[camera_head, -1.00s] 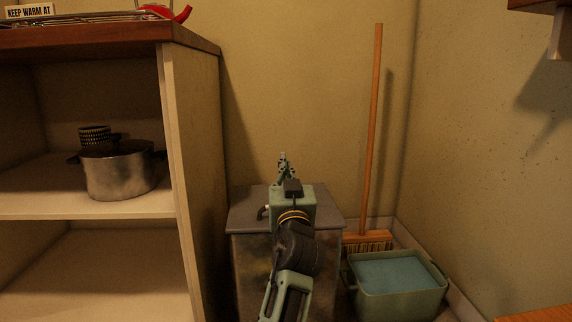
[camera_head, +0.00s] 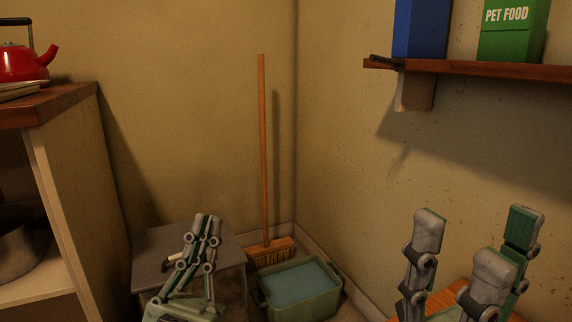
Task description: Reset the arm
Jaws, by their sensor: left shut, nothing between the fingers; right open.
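My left gripper (camera_head: 204,222) is at the lower left of the head view, its fingers together and pointing up, with nothing held. It appears in front of the grey metal box (camera_head: 165,249) and hides part of its top. A small pale handle-like piece (camera_head: 173,257) shows beside the fingers. My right gripper (camera_head: 475,235) is at the lower right, its grey and green fingers spread wide and pointing up, with nothing between them. Both arms are mostly below the picture's edge.
A broom (camera_head: 263,160) leans in the corner behind a green tub of blue water (camera_head: 300,290). A shelf (camera_head: 470,70) holds a pet food box (camera_head: 513,30) and a blue box (camera_head: 421,28). A cabinet (camera_head: 72,190) with a red kettle (camera_head: 20,65) stands left. An orange-brown surface lies below my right gripper.

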